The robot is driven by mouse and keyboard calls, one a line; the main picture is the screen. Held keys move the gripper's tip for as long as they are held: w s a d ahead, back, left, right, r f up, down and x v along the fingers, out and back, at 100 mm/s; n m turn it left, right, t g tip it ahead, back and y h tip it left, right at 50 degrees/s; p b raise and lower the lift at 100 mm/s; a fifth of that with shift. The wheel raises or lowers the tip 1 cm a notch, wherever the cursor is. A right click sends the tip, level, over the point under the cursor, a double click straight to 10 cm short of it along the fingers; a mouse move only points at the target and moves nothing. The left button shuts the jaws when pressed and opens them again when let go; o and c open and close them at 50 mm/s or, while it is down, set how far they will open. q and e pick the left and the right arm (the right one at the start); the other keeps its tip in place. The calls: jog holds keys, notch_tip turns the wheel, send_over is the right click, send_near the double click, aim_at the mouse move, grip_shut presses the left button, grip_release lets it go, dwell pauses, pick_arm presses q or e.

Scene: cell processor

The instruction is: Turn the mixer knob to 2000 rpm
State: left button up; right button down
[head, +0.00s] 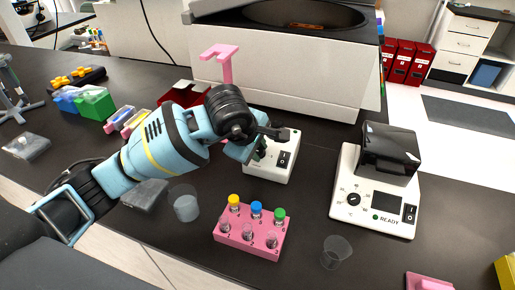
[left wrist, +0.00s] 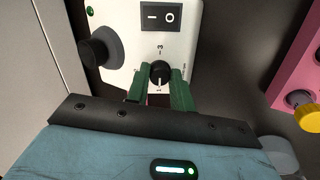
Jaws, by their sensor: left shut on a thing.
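The mixer (head: 270,169) is a small white box on the black bench, in the middle of the head view, partly hidden behind my left gripper. In the left wrist view the mixer's white face (left wrist: 190,45) shows a black rocker switch and a round black knob (left wrist: 160,72) with a light pointer line. My left gripper (left wrist: 162,82) has its green fingers on both sides of this knob, shut on it. In the head view the left gripper (head: 262,150) reaches the mixer's front from the left. The speed marks around the knob are too small to read. My right gripper is not in view.
A pink rack (head: 251,239) with capped tubes stands in front of the mixer. A white device (head: 345,200) reading READY is to the right. Clear cups (head: 184,205) stand nearby on the bench. A large white machine (head: 290,70) stands behind.

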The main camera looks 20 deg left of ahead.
pick_arm(q)
jog(key=shift+m, duration=0.4)
grip_shut()
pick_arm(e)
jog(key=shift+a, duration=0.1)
pick_arm(q)
jog(key=shift+m, duration=1.4)
jog(key=m, duration=0.4)
jog(key=shift+g+y, duration=0.3)
jog(key=m+b, duration=0.1)
jog(key=m, duration=0.4)
jog(key=m+y, duration=0.1)
jog(key=m, duration=0.2)
jog(key=shift+m, duration=0.3)
jog(key=shift+m+b, duration=0.3)
jog(key=shift+m, duration=0.2)
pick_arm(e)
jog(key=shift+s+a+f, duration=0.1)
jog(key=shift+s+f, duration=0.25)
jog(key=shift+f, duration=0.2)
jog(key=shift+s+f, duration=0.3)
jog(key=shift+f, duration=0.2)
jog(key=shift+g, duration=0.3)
